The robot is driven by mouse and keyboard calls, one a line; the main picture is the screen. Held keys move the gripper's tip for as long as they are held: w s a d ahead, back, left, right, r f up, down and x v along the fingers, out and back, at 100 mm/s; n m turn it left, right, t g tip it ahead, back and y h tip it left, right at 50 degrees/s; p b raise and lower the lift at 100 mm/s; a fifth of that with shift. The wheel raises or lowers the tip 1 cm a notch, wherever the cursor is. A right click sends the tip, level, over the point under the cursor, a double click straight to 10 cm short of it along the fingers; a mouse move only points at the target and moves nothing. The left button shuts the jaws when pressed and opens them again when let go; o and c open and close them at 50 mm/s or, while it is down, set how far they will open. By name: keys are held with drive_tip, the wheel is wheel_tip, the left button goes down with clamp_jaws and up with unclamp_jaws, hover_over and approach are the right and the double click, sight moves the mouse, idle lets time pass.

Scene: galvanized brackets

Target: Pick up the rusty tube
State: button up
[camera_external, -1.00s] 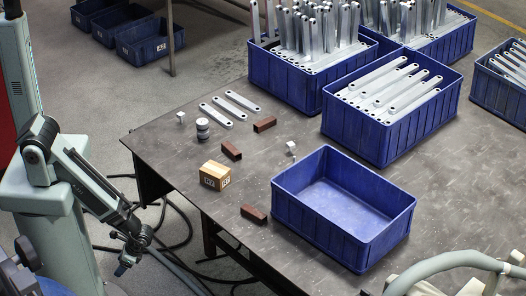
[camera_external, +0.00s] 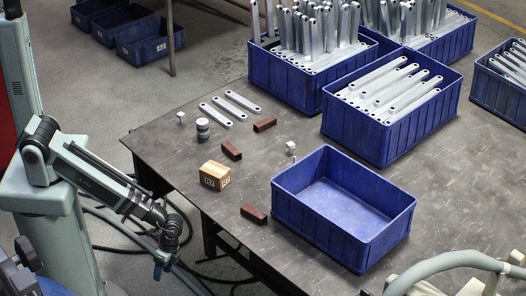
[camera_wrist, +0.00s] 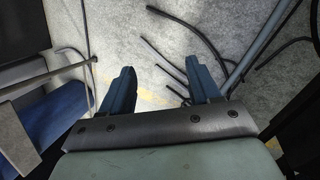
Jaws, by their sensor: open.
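Several rusty brown tubes lie on the dark table in the external view, and I cannot tell which one the task means. One rusty tube (camera_external: 254,214) lies near the front edge, left of the empty blue bin. Another rusty tube (camera_external: 231,150) lies behind the cardboard box, and a third rusty tube (camera_external: 265,124) lies farther back near the flat brackets. My gripper (camera_external: 160,270) hangs off the table's left side, low and away from all tubes. In the wrist view my gripper (camera_wrist: 163,88) is open, with two blue fingers apart and only floor between them.
An empty blue bin (camera_external: 395,226) stands on the right of the table. A small cardboard box (camera_external: 215,176), a stack of grey discs (camera_external: 203,128) and flat brackets (camera_external: 229,108) lie nearby. Full blue bins (camera_external: 385,150) stand behind. Black cables (camera_wrist: 190,30) lie on the floor.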

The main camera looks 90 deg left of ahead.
drive_tip(key=w+d+r+m+t+h, duration=0.2)
drive_tip(key=w+d+r+m+t, duration=0.15)
drive_tip(key=w+r, duration=0.7)
drive_tip(key=w+d+r+m+t+h, duration=0.25)
drive_tip(key=w+d+r, duration=0.25)
drive_tip(key=w+r, duration=0.5)
drive_tip(key=w+a+r, duration=0.2)
drive_tip(key=a+r, duration=0.1)
drive_tip(key=w+a+r+t, duration=0.1)
drive_tip(key=w+a+r, duration=0.1)
drive_tip(key=a+r, duration=0.1)
drive_tip(key=w+a+r+t, duration=0.1)
drive_tip(key=a+r, duration=0.3)
drive_tip(key=shift+w+r+m, duration=0.15)
drive_tip(key=shift+w+m, duration=0.25)
drive_tip(key=w+a+r+y, duration=0.1)
drive_tip(key=a+r, duration=0.1)
drive_tip(key=a, duration=0.6)
wheel_tip(320, 180, up, 5)
drive_tip(key=g+y, duration=0.5)
drive_tip(key=y, duration=0.1)
hover_over(233, 148)
drive_tip(key=shift+n, duration=0.4)
drive_tip(key=shift+f, duration=6.5)
